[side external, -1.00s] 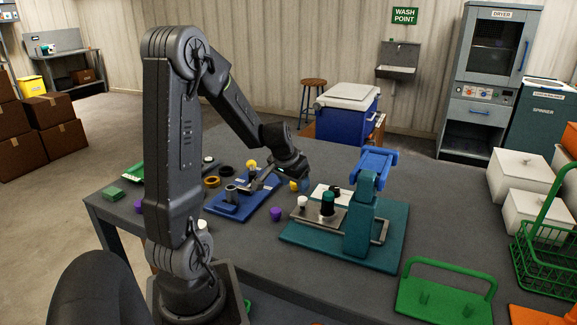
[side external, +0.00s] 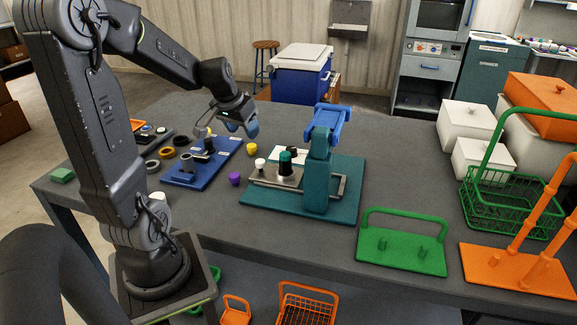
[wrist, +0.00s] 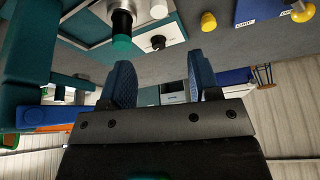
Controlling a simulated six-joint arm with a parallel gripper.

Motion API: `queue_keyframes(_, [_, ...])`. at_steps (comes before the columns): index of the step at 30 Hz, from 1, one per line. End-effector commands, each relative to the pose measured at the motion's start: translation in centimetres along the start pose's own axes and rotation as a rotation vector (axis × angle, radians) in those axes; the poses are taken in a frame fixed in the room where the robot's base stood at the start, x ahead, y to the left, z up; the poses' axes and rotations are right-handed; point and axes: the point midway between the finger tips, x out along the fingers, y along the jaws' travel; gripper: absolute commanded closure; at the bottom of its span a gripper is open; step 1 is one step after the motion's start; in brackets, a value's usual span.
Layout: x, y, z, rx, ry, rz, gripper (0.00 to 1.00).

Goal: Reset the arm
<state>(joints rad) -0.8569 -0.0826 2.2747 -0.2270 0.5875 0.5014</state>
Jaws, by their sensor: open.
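My gripper (side external: 243,127) hangs in the air over the far right end of the blue board (side external: 222,157), left of the teal post (side external: 318,178) with its blue top. Its blue fingers are apart with nothing between them. In the wrist view my gripper (wrist: 160,78) also shows its two fingers spread and empty. That view shows a dark cylinder with a green cap (wrist: 121,42) beyond the left finger and a yellow piece (wrist: 208,20) beyond the right one.
The teal plate (side external: 260,214) carries the post and a grey fixture with the green-capped cylinder (side external: 285,165). Green (side external: 400,250) and orange racks and a green basket (side external: 510,215) stand at right.

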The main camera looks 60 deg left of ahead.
Motion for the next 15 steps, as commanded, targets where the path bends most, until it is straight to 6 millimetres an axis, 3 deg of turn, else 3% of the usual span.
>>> queue_keyframes(4, [-1.9, 4.0, 0.6, 0.071, 0.016, 0.028, 0.44])
queue_keyframes(7, [-4.4, 8.7, 2.2, 0.159, 0.033, 0.066, 0.44])
queue_keyframes(12, [-9.0, 15.5, 7.6, 0.311, 0.062, 0.138, 0.44])
queue_keyframes(15, [-11.1, 17.7, 10.9, 0.381, 0.076, 0.174, 0.44])
